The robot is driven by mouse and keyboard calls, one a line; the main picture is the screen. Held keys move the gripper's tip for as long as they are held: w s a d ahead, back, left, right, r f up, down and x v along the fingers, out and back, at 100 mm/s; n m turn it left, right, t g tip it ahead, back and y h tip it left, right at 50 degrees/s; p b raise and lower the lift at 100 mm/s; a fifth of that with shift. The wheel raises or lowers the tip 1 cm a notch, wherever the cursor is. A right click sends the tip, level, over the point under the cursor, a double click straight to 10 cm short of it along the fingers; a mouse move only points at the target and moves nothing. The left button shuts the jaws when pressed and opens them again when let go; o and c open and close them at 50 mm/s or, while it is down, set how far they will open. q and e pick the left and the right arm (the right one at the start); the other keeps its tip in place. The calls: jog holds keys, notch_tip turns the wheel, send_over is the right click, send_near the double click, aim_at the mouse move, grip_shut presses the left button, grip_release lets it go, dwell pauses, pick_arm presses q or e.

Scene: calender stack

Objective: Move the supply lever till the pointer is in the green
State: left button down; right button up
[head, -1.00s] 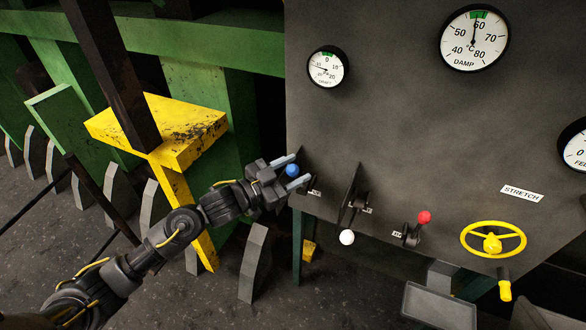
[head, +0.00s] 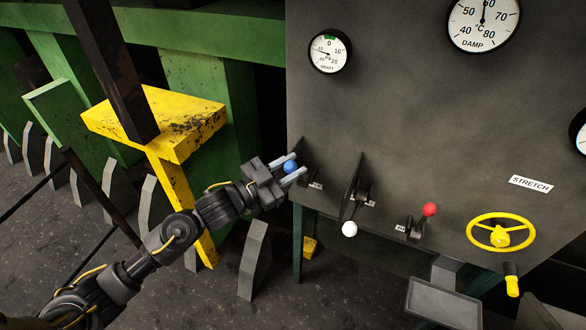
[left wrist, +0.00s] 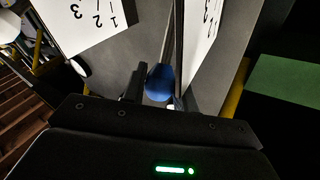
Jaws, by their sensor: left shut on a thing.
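My left gripper (head: 298,165) is at the left edge of the grey panel, with its fingers shut on the blue knob (head: 290,166) of a lever. The blue knob also shows in the left wrist view (left wrist: 160,82), between the dark fingers. The lever's label is too small to read, so I cannot tell by name which lever is the supply one. The DRAFT gauge (head: 330,53) has a green mark at the top near 0; its pointer points left, outside the green. The DAMP gauge (head: 483,22) has its pointer near 60; its top is cut off. My right gripper is not in view.
To the right are a white-knobbed lever (head: 349,229), a red-knobbed lever (head: 429,210) and a yellow handwheel (head: 501,233) under a STRETCH label (head: 531,182). A yellow post (head: 172,180) stands close behind my left arm. A grey tray (head: 443,303) is below the panel.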

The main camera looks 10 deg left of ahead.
pick_arm(q)
jog(key=shift+s, duration=0.1)
jog(key=c, duration=1.1)
grip_release()
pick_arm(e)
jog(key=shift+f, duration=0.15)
pick_arm(q)
jog(key=shift+a+f, duration=0.1)
jog(key=shift+s+a+f, duration=0.1)
jog(key=shift+s+a, duration=0.1)
jog(key=r+b+v, duration=0.1)
jog(key=b+v, duration=0.2)
jog(key=v, duration=0.7)
jog(key=shift+f, duration=0.4)
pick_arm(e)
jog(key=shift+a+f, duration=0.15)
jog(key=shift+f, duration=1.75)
